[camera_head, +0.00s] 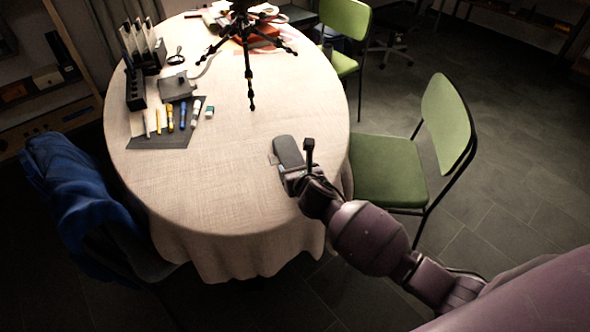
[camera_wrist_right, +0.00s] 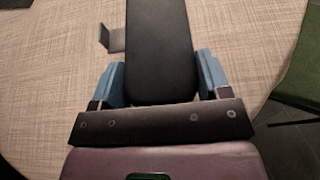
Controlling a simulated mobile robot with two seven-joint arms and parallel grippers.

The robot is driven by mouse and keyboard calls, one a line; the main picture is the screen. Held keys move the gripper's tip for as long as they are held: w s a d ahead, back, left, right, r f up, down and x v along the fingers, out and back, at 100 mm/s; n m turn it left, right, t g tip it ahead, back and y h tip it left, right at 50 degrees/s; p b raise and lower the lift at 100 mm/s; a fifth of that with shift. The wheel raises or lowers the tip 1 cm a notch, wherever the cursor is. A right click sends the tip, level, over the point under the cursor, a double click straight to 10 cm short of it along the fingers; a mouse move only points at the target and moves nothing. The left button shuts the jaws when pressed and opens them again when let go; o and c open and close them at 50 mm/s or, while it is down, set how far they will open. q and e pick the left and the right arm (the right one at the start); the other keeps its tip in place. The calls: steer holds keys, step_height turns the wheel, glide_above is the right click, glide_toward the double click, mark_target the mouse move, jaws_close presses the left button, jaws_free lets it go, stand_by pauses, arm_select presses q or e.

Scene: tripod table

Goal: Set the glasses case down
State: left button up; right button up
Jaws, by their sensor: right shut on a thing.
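The glasses case (camera_head: 288,150) is dark grey and elongated with rounded ends. It is at the right edge of the round table (camera_head: 200,195), over the cream cloth. My right gripper (camera_head: 290,171) is shut on its near end. In the right wrist view the case (camera_wrist_right: 160,50) lies between the two blue fingers of the gripper (camera_wrist_right: 161,80) and points away from the palm. I cannot tell whether the case touches the cloth. My left gripper is not in view.
A black tripod (camera_head: 247,60) stands at the back of the table. Markers (camera_head: 183,115) lie on a dark mat (camera_head: 160,141) at the left, near a black organizer (camera_head: 136,88). Green chairs (camera_head: 390,170) stand at the right, a blue jacket (camera_head: 75,200) at the left. The table's middle and front are clear.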

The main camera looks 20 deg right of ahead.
steer(key=o, duration=1)
steer(key=shift+f, duration=0.1)
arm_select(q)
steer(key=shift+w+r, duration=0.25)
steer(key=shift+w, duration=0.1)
arm_select(e)
steer(key=shift+r, duration=0.2)
arm_select(q)
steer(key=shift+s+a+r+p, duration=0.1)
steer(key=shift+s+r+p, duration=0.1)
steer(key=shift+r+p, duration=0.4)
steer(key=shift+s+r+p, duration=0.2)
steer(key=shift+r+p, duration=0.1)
steer(key=shift+p, duration=0.6)
arm_select(e)
steer(key=shift+v, duration=6)
